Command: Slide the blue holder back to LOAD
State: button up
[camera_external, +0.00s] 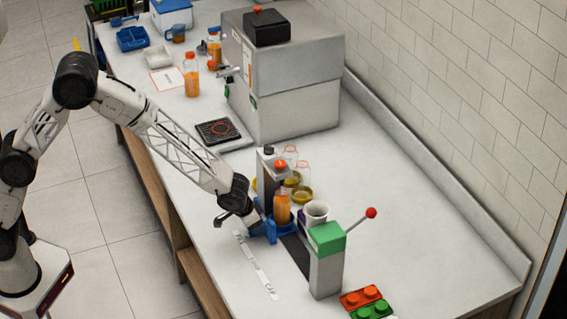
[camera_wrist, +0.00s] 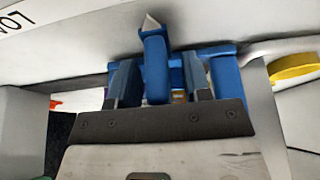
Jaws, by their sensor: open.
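The blue holder (camera_external: 270,234) sits on the counter between a grey post and the green-topped station, with an orange juice bottle (camera_external: 282,210) with a red cap standing in it. In the wrist view the holder's upright blue handle (camera_wrist: 155,62) lies between the fingers of my gripper (camera_wrist: 160,82), with a gap beside it, and a white pointer tip rises above it. In the external view my gripper (camera_external: 250,218) is open, low at the holder's left side. Part of the word LOAD (camera_wrist: 18,22) shows upside down at the wrist view's top left.
A white marked strip (camera_external: 256,266) lies along the counter in front of the holder. The green-topped station (camera_external: 327,242) has a red-knobbed lever (camera_external: 371,213). A white cup (camera_external: 316,210) stands close behind. Red and green bricks (camera_external: 362,298) lie near the front edge.

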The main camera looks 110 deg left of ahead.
jog(key=shift+c, duration=0.3)
grip_shut()
jog(key=shift+w+d, duration=0.1)
jog(key=shift+w+d, duration=4.15)
jog(key=shift+o, duration=0.3)
grip_release()
jog(key=shift+r, duration=0.1)
jog(key=v, duration=0.7)
jog(key=shift+r, duration=0.3)
